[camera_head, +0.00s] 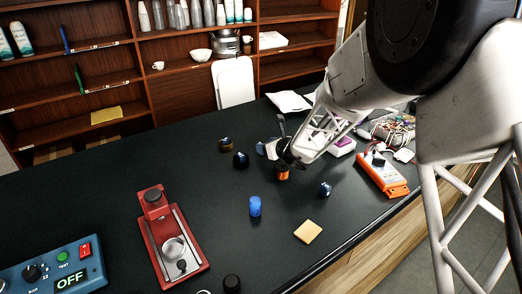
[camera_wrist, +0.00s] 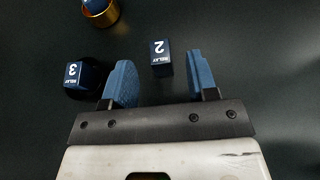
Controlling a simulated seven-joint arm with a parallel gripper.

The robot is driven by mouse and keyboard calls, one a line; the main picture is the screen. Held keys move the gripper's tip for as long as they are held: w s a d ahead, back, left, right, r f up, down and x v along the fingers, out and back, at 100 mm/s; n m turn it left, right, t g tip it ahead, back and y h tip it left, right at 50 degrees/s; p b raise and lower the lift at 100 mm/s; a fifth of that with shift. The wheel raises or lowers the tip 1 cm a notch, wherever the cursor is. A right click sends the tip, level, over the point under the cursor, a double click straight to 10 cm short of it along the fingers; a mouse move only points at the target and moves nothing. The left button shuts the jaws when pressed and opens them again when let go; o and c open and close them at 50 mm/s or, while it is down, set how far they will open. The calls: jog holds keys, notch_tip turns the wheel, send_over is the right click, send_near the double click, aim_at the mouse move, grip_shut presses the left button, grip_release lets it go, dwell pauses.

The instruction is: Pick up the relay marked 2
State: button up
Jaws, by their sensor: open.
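The relay marked 2 (camera_wrist: 160,57) is a small dark blue block with a white "2" and "RELAY" on its top face. In the wrist view it stands on the black table, in line with the gap between my fingers near their tips. My gripper (camera_wrist: 159,74) is open, with one blue finger on each side of that gap and nothing held. Contact with the relay is not visible, and the height above it is hard to tell. In the head view my gripper (camera_head: 283,153) is low over the table, just right of a blue block (camera_head: 260,148) that appears to be this relay.
The relay marked 3 (camera_wrist: 75,72) sits in a dark round holder close to my left finger. A gold cup (camera_wrist: 102,14) with a blue top is beyond it.

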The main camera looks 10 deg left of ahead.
jog(key=shift+w, duration=0.1)
jog(key=shift+x, duration=2.45)
jog(key=shift+c, duration=0.3)
grip_shut()
